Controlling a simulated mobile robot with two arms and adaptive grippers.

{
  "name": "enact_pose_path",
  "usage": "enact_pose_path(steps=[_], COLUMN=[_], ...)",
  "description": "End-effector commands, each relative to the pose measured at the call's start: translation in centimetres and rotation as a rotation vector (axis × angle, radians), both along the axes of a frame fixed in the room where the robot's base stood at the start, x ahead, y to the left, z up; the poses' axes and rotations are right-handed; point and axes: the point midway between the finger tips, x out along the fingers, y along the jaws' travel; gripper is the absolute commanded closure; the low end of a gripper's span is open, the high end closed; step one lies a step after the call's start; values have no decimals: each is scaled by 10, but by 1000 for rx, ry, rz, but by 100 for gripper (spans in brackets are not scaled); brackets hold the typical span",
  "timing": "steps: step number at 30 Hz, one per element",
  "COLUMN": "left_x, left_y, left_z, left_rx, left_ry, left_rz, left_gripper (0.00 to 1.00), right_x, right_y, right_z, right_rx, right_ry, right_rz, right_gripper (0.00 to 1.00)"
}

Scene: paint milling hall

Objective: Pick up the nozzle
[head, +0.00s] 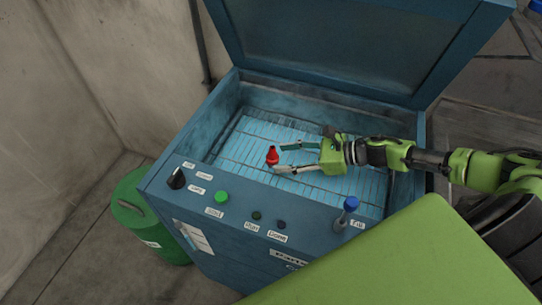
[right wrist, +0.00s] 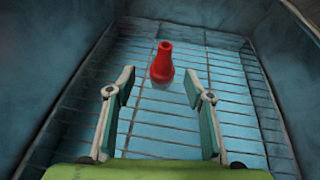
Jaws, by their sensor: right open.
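The red nozzle (head: 272,156) stands upright on the wire rack (head: 240,152) inside the open blue parts washer. In the right wrist view the nozzle (right wrist: 162,63) shows ahead of the fingertips, roughly centred between them. My right gripper (head: 278,158) reaches into the washer from the right, its fingers apart and empty. In the right wrist view my right gripper (right wrist: 162,85) has the nozzle just beyond its tips. My left gripper is not in view.
The washer's lid (head: 335,40) is raised at the back. Its front panel carries a black knob (head: 177,179), a green button (head: 222,197) and a blue-topped fill lever (head: 350,204). A green bin (head: 130,205) stands at the left. The washer walls surround the rack closely.

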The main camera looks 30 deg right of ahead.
Motion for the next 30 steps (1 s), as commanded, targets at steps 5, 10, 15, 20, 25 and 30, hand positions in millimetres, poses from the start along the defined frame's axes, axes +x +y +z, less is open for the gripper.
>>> enact_pose_path(steps=[5, 10, 15, 20, 25, 30], left_x=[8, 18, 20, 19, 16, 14], left_y=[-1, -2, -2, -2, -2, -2], left_z=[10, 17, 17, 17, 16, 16], left_rx=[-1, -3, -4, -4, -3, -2], left_ry=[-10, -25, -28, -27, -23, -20], left_rz=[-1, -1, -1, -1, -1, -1], left_gripper=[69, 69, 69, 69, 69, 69], right_x=[16, 28, 32, 31, 31, 31], right_y=[12, 26, 30, 30, 30, 30], right_z=[-7, -18, -22, -22, -22, -22], right_rx=[4, 4, 2, 2, 2, 2], right_ry=[-3, -2, -1, 0, 0, 0], right_rz=[0, 1, 1, 1, 1, 1], right_gripper=[52, 52, 52, 52, 94, 94])
